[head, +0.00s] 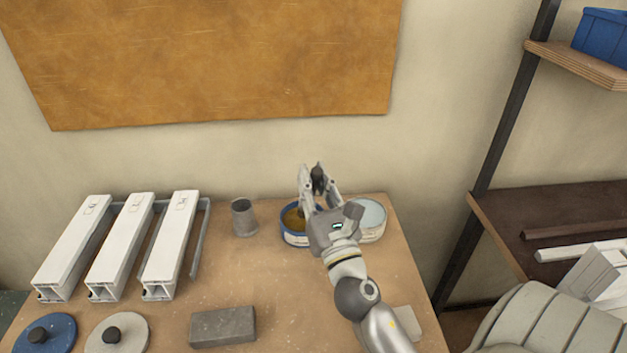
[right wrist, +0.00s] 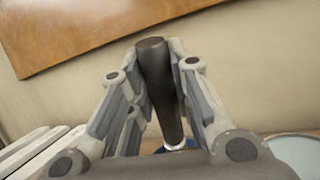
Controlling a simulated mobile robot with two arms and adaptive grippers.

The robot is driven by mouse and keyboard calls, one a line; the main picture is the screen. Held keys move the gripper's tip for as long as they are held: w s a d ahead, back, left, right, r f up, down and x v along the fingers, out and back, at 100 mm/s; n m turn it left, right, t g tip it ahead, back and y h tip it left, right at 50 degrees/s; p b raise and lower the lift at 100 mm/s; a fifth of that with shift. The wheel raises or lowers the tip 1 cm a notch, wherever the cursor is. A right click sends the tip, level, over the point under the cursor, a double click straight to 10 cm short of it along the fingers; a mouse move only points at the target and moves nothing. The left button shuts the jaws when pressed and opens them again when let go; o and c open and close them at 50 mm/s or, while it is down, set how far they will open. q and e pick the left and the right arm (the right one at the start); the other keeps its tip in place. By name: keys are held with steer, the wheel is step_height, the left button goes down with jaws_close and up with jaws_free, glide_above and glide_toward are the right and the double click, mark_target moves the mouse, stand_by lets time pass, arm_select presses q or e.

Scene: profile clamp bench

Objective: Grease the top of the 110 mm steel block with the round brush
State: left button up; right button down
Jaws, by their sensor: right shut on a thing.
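My right gripper (head: 318,184) is shut on the dark handle of the round brush (head: 318,174), upright at the back of the bench. The handle (right wrist: 160,88) stands between the fingers in the right wrist view, with a pale band at its lower end. The gripper is over a blue-rimmed tin (head: 287,238) of brown grease; the bristles are hidden, so I cannot tell whether they touch the grease. A grey steel block (head: 222,327) lies flat at the bench front, apart from the gripper. My left gripper is not in view.
A pale-filled tin (head: 372,219) stands right of the grease tin, and a grey cup (head: 243,218) left. White profiles (head: 121,245) lie at left. A blue lid (head: 45,334) and a cream lid (head: 117,332) lie in front. The bench (head: 240,275) is clear mid-way.

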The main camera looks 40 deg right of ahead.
steer(key=shift+f+b, duration=0.5)
steer(key=shift+f, duration=0.2)
stand_by(1.1)
step_height(320, 180, up, 7)
steer(key=p, duration=0.7)
steer(key=shift+r, duration=0.15)
stand_by(0.7)
